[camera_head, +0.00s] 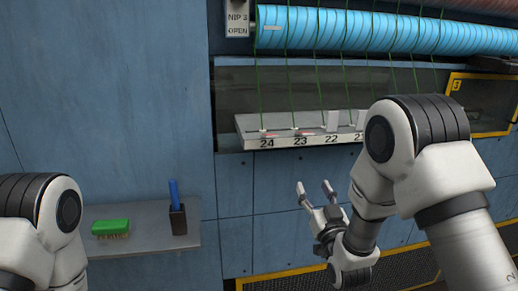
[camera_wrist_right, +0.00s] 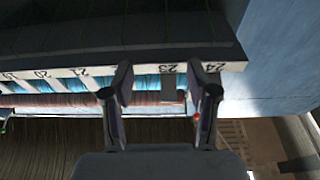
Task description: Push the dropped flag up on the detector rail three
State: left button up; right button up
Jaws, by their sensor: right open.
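The detector rail (camera_head: 285,141) is a pale ledge numbered 24, 23, 22 and on, below the blue roll in the head view. Small white flags (camera_head: 333,121) stand upright near 22 and to its right. Near 23 a small pale piece with red (camera_head: 306,134) lies low, and a similar one (camera_head: 270,135) is near 24. My right gripper (camera_head: 314,186) is open and empty, below and in front of the rail. My left gripper is out of view.
Green yarns (camera_head: 289,80) run down from the blue roll (camera_head: 370,30) to the rail. A grey shelf (camera_head: 150,238) at lower left holds a green brush (camera_head: 110,227) and a blue-handled tool in a dark holder (camera_head: 178,222).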

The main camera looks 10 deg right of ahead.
jog(key=t, duration=0.2)
send_near(307, 134)
jog(key=x, duration=0.3)
jog(key=shift+n+y, duration=0.3)
jog(key=shift+y, duration=0.1)
jog(key=p+x, duration=0.4)
jog(key=x, duration=0.3)
jog(key=shift+w+d, duration=0.15)
jog(key=shift+w, duration=0.3)
jog(key=shift+w+d+f, duration=0.1)
jog(key=shift+w+f, duration=0.15)
jog(key=shift+w, duration=0.15)
jog(key=shift+c, duration=0.3)
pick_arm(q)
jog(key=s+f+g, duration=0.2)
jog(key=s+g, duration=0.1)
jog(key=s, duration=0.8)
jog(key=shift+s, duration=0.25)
pick_arm(e)
grip_shut()
